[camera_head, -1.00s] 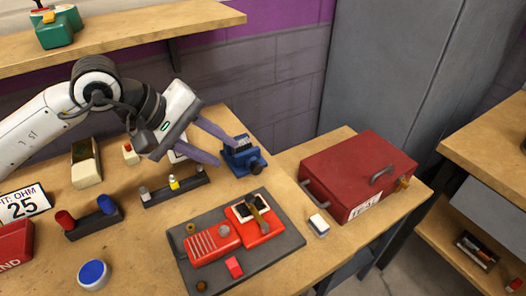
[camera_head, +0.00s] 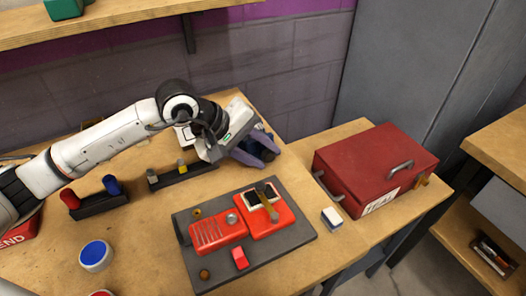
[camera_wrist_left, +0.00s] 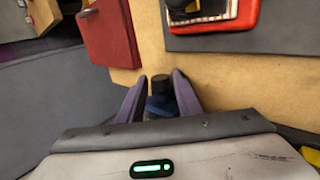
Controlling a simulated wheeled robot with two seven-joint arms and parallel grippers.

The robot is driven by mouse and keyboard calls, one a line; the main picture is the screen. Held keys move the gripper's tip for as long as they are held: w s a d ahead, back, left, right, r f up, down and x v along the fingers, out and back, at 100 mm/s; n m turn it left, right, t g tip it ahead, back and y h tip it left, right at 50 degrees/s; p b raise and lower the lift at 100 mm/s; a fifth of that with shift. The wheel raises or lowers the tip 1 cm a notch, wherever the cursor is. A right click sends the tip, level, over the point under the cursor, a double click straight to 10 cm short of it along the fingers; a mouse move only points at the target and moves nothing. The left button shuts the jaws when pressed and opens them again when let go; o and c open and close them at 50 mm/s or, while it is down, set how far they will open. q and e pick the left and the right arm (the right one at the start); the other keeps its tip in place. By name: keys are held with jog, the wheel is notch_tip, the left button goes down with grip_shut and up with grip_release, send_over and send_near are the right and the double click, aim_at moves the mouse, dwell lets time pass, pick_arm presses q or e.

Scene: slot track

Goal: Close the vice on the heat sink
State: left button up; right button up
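The blue vice (camera_head: 262,137) stands near the back right corner of the workbench, mostly covered by my left gripper (camera_head: 270,154). In the left wrist view, the vice's blue part (camera_wrist_left: 161,103) and its dark round knob (camera_wrist_left: 160,84) lie between the two purple fingers of my left gripper (camera_wrist_left: 159,77). The fingers are apart, one on each side of the knob, with narrow gaps. Whether they touch the vice lower down I cannot tell. The heat sink is hidden behind the gripper now, so the jaw gap cannot be seen. My right gripper is not in view.
A red toolbox (camera_head: 372,165) stands right of the vice. A grey mat (camera_head: 290,240) with a red device (camera_head: 218,232) lies in front. A dark rack (camera_head: 185,174) is to the left. A small white and blue block (camera_head: 332,217) lies beside the mat.

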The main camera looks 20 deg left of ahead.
pick_arm(q)
jog(key=shift+w+d+f, duration=0.1)
jog(key=shift+f, duration=0.1)
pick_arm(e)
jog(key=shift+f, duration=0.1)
pick_arm(q)
jog(key=shift+c, duration=0.5)
jog(key=c, duration=0.7)
jog(key=shift+w+d+r+g+y+p, duration=0.1)
jog(key=shift+r+g+y+p, duration=0.2)
jog(key=shift+g+y+p, duration=0.15)
jog(key=shift+w+d+r+g+y+p, duration=0.1)
jog(key=shift+g+y+p, duration=0.3)
jog(key=shift+g+y, duration=0.05)
jog(key=shift+w+d+g+y+p, duration=0.2)
jog(key=shift+g+y+p, duration=0.2)
jog(key=shift+g+y, duration=1)
jog(key=shift+d, duration=0.1)
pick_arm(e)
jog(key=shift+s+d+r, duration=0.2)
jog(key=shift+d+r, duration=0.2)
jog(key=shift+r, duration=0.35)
pick_arm(q)
jog(key=shift+w, duration=0.1)
